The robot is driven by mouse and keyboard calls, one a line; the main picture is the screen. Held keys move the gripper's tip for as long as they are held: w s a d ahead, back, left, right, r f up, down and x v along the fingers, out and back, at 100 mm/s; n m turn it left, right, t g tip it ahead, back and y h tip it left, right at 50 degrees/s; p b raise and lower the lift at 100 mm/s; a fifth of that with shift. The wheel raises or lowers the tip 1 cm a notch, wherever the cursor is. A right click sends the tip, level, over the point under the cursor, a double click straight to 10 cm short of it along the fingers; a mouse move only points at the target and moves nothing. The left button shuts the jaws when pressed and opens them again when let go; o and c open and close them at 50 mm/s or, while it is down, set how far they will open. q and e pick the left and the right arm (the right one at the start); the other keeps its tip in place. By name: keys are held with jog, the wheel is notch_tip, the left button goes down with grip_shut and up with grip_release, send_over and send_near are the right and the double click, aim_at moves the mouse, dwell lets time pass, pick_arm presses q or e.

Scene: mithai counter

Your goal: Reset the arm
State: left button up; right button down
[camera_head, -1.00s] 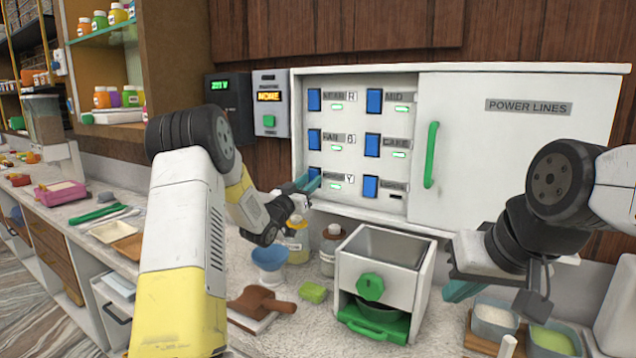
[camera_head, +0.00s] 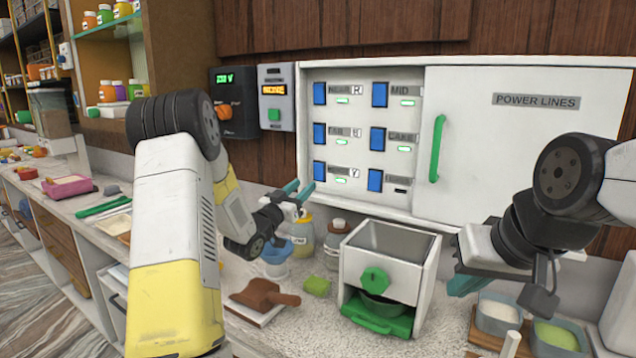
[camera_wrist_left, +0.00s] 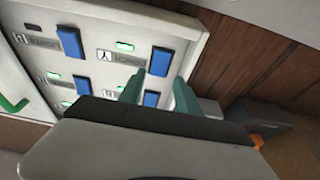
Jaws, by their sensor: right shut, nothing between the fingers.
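My left gripper (camera_head: 296,191) is open and empty, just below and left of the switch panel (camera_head: 350,187). Its two teal fingers stand apart; they also show in the left wrist view (camera_wrist_left: 159,90), in front of the panel with its blue switches. The fingers look clear of the bottom-left blue switch (camera_head: 319,171). My right gripper (camera_head: 465,285) is shut and empty, over the counter at right, with its tips partly hidden by its own body.
A white box with a green knob (camera_head: 374,280) and a green drawer stands on the counter below the panel. The sliding white door (camera_head: 520,150) covers the panel's right half.

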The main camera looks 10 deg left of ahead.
pick_arm(q)
jog(key=shift+s+a, duration=0.1)
jog(key=shift+s, duration=0.2)
jog(key=s+r+n+g+y, duration=0.3)
jog(key=s+r+g+y, duration=0.25)
jog(key=s, duration=0.35)
jog(key=s+d+f+g, duration=0.2)
jog(key=s+g, duration=0.2)
jog(key=s, duration=1.1)
jog(key=s+d+f+g, duration=0.2)
jog(key=s+f+g, duration=0.1)
jog(key=s, duration=1.2)
jog(key=shift+s+d+n+g, duration=0.35)
jog(key=shift+n, duration=0.05)
